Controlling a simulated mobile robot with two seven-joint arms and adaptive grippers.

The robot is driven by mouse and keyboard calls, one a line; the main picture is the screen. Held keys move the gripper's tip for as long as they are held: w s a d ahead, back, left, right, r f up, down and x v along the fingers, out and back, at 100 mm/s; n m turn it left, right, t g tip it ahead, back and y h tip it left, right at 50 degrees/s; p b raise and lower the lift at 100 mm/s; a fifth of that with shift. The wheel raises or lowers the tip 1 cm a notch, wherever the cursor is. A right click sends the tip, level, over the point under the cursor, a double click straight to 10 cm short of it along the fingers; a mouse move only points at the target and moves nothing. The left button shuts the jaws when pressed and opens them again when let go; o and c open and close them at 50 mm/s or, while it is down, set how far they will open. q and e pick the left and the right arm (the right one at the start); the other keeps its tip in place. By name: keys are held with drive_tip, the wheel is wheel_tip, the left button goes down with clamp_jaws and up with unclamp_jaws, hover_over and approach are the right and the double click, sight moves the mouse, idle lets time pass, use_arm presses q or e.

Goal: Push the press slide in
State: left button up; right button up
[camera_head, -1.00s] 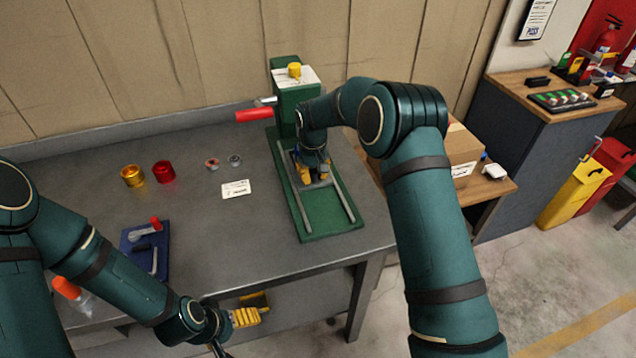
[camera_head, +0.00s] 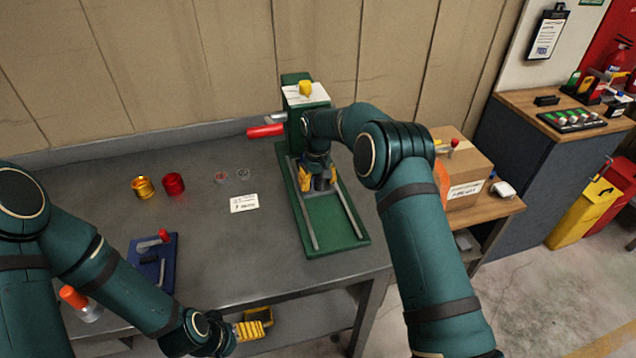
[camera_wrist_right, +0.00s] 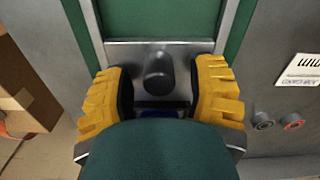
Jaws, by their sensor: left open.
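The green press (camera_head: 307,105) stands at the back of the grey table, with a green base (camera_head: 336,228) and two metal rails running toward the front. The press slide, a metal plate with a dark round knob, lies across the rails; it shows in the right wrist view (camera_wrist_right: 193,50). My right gripper (camera_head: 319,180) is lowered over the rails close to the press head. My left gripper (camera_head: 254,325) is open and empty near the table's front edge.
A red-handled lever (camera_head: 266,131) sticks out left of the press. A cardboard box (camera_head: 467,176) stands right, behind my right arm.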

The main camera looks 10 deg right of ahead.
drive_tip(key=shift+s+r, duration=0.1)
drive_tip(key=shift+r, duration=0.05)
wheel_tip(320, 180, up, 12)
idle(0.7)
wheel_tip(320, 180, up, 6)
drive_tip(key=p, duration=0.6)
idle(0.4)
drive_tip(key=shift+f, duration=0.2)
